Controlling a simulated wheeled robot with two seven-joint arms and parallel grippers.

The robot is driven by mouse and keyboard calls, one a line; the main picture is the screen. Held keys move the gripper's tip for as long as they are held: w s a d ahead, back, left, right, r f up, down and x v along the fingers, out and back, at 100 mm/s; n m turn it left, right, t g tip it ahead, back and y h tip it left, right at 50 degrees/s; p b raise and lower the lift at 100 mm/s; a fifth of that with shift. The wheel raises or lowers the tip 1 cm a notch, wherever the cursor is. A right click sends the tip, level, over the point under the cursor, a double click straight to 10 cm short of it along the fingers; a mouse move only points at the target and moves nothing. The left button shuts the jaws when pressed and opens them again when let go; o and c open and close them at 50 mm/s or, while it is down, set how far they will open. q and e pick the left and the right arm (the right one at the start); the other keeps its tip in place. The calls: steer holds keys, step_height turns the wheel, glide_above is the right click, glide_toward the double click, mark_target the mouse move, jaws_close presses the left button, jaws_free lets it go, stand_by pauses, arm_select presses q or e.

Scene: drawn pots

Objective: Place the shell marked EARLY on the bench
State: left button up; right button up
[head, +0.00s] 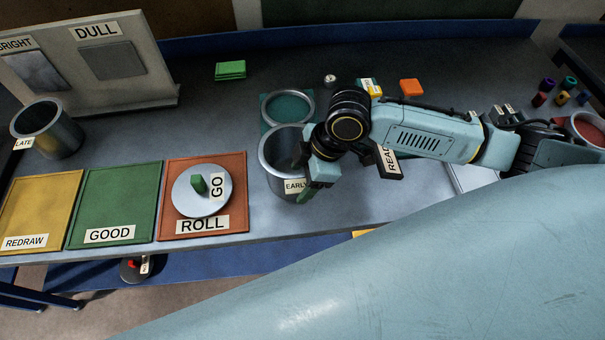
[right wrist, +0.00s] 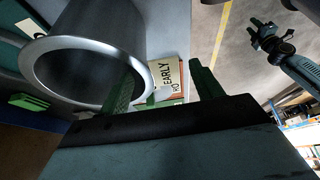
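The shell marked EARLY (head: 272,165) is a grey metal cup, upright near the front of the bench (head: 340,208). Whether its base touches the bench is hard to tell. My right gripper (head: 304,192) is at its right front side, beside the EARLY label. In the right wrist view, the shell's rim and opening (right wrist: 95,45) are close to my right gripper (right wrist: 162,85). One green finger overlaps the opening, the other is outside the wall, with a visible gap between. My left gripper (right wrist: 264,36) shows only in the right wrist view, fingers apart and empty, over the floor.
A shell marked LATE (head: 62,140) stands at the left by the BRIGHT and DULL board (head: 110,85). REDRAW (head: 40,205), GOOD (head: 118,195) and ROLL (head: 240,172) pads line the front left. A teal ringed piece (head: 288,107) sits behind the EARLY shell. Small coloured blocks lie farther back.

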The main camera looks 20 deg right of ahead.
steer(key=v, duration=1.2)
steer(key=shift+r, duration=0.1)
